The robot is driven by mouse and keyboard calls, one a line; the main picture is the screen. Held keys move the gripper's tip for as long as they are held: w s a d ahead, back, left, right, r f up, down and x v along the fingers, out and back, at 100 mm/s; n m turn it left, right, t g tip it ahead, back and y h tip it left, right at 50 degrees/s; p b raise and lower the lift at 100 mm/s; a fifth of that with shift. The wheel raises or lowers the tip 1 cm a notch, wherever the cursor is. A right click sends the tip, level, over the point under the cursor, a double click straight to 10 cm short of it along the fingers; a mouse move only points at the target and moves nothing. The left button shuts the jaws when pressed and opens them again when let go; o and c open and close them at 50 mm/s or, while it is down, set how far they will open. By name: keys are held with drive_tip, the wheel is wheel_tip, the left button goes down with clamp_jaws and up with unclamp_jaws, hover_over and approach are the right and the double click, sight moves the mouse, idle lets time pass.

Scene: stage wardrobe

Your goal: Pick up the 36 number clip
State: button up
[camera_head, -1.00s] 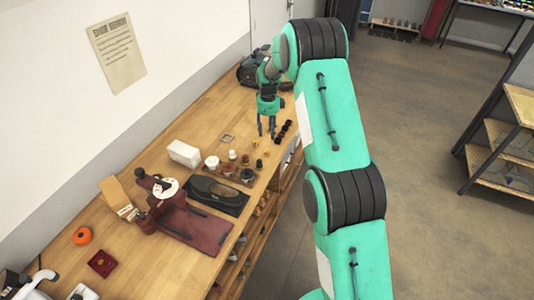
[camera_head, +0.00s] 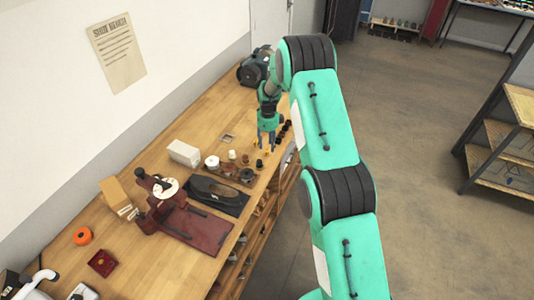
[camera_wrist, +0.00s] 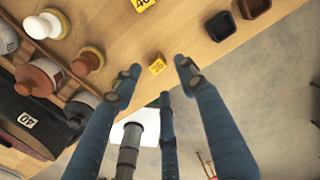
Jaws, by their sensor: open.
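The number clip (camera_wrist: 157,64) is a small yellow block with dark digits that look like 36. It lies on the wooden bench near its edge. My gripper (camera_wrist: 157,67) is open, with its fingertips on either side of the clip in the wrist view and nothing held. I cannot tell how high the fingertips are above the bench. In the head view my gripper (camera_head: 268,146) hangs low over the bench's right side. A second yellow clip (camera_wrist: 143,4), marked 40, is partly cut off at the top of the wrist view.
Dark small cups (camera_wrist: 232,22) stand to the right of the clips. The bench edge drops to the floor close by.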

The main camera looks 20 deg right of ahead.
sight(268, 151)
drive_tip(key=shift+f, duration=0.1)
drive_tip(key=shift+f, duration=2.5)
drive_tip(key=c, duration=0.9)
